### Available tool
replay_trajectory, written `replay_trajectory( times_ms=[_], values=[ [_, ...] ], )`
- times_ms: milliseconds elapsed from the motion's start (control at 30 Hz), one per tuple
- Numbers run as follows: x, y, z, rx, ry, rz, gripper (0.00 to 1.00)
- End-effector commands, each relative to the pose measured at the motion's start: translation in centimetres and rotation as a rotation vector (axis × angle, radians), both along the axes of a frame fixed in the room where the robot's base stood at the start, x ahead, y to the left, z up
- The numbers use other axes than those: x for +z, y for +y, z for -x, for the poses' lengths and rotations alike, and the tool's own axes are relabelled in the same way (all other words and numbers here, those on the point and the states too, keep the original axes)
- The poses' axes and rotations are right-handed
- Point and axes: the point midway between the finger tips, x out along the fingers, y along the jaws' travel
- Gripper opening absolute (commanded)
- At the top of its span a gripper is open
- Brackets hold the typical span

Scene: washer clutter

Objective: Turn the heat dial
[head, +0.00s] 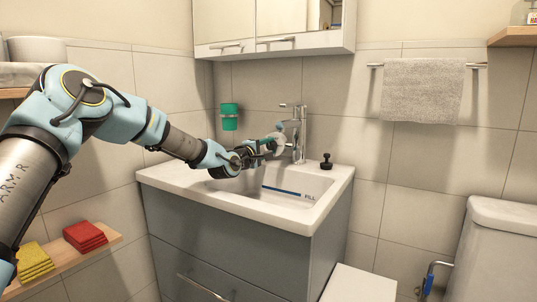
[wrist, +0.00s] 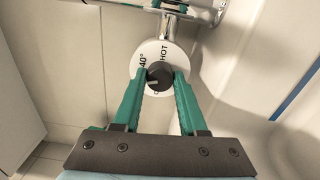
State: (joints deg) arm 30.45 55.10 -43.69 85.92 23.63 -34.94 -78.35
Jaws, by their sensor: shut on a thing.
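The heat dial is a white disc (wrist: 150,52) with a dark knob (wrist: 159,73) at its centre, fixed to the chrome tap (head: 300,128). In the wrist view, "40°" reads at the disc's upper left and "HOT" at its upper right. A label at the bottom is mostly hidden. A pale mark on the knob appears to point left. My gripper (wrist: 161,77) is shut on the knob, with one green finger on each side. In the head view my gripper (head: 270,144) is at the tap, above the basin, and largely hides the dial.
The white sink (head: 322,203) lies below, with a dark blue strip marked "FILL" inside. A black stopper (head: 326,161) stands on the right rim. A green cup (head: 229,117) hangs on the wall left of the tap. The mirror cabinet (head: 270,28) hangs above.

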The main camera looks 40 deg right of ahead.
Motion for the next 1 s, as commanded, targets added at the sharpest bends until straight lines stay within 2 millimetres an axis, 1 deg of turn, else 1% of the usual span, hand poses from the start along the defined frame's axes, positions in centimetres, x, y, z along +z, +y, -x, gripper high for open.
replay_trajectory(
  times_ms=[33, 600, 800, 1000],
  values=[
    [-0.29, -0.03, 0.1, -0.001, -0.044, -0.011, 0.0],
    [-0.28, -0.03, 0.09, -0.002, -0.544, -0.144, 0.0],
    [-0.25, -0.05, 0.11, -0.002, -0.67, -0.177, 0.0],
    [-0.16, -0.02, 0.09, -0.002, -0.751, -0.197, 0.0]
  ],
)
